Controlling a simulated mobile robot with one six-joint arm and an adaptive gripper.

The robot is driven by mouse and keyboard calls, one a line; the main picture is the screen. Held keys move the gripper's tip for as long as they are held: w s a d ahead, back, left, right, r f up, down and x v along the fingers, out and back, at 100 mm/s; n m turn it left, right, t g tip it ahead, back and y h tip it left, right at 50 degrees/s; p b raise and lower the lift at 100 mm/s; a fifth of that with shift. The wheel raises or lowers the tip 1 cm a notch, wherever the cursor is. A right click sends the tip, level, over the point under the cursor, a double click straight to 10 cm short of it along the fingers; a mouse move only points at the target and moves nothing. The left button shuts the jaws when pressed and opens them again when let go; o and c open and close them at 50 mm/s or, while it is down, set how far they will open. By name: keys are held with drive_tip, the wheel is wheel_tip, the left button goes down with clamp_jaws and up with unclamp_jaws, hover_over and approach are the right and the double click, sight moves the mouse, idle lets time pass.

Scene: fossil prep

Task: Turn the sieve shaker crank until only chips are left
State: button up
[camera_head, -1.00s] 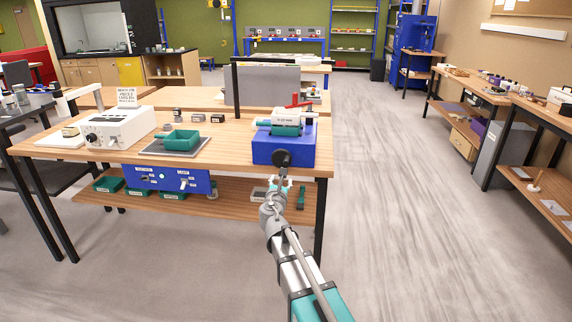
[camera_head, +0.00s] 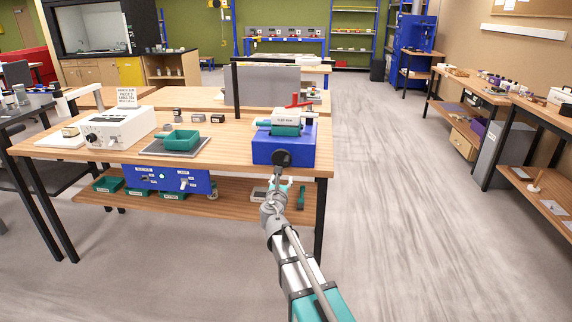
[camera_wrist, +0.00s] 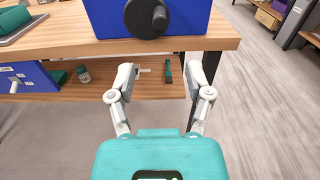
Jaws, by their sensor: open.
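The sieve shaker (camera_head: 285,149) is a blue box at the right end of the wooden bench, with a teal and white sieve (camera_head: 286,124) and a red clamp lever on top. Its black crank disc (camera_head: 282,158) faces me on the front. In the head view my gripper (camera_head: 279,190) shows small below the disc. The sieve's contents cannot be seen.
The bench (camera_head: 227,152) also holds a white device (camera_head: 121,127), a green tray (camera_head: 181,140) on a grey mat, and small blocks. A blue control panel (camera_head: 172,179) hangs under the front edge. The lower shelf (camera_head: 235,205) holds green trays. The floor at right is clear.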

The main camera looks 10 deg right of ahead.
sight(286, 164)
drive_tip(key=x, duration=1.2)
drive_tip(key=shift+w, duration=0.1)
clamp_jaws()
